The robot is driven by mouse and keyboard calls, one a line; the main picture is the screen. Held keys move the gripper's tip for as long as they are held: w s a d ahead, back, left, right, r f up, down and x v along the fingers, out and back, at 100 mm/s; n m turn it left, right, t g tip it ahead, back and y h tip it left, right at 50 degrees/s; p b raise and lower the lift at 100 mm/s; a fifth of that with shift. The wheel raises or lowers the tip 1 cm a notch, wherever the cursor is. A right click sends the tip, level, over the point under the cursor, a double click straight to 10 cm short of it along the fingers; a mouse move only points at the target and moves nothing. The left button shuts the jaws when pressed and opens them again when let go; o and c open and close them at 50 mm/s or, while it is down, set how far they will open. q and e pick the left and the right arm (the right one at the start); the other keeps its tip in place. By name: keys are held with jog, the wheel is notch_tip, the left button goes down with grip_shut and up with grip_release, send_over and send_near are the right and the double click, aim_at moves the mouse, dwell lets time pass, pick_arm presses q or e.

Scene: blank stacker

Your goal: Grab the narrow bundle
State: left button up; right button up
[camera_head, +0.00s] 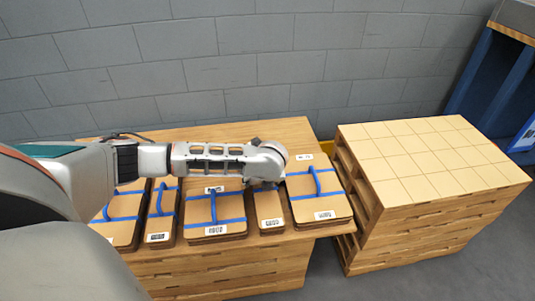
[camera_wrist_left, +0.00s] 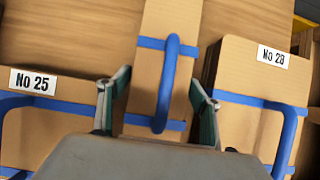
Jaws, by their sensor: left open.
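A narrow cardboard bundle (camera_head: 269,211) lies in the row on the wooden table, between two wider bundles. In the left wrist view the narrow bundle (camera_wrist_left: 151,75) has blue straps and a raised blue loop handle (camera_wrist_left: 168,80). My left gripper (camera_wrist_left: 159,77) is open, with one finger on each side of this bundle and the handle between them. No grip on it shows. In the head view my left wrist hides the bundle's far part and the fingers. Another narrow bundle (camera_head: 161,213) lies further left. My right gripper is not in view.
Wide strapped bundles flank it closely: one labelled No 25 (camera_wrist_left: 50,130) on the left, one labelled No 28 (camera_wrist_left: 245,75) on the right. A pallet stack with flat tan blanks (camera_head: 425,160) stands right of the table (camera_head: 225,275). A grey block wall is behind.

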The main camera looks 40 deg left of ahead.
pick_arm(q)
jog(key=shift+w+r, duration=0.1)
jog(key=shift+w, duration=0.05)
jog(key=c, duration=1)
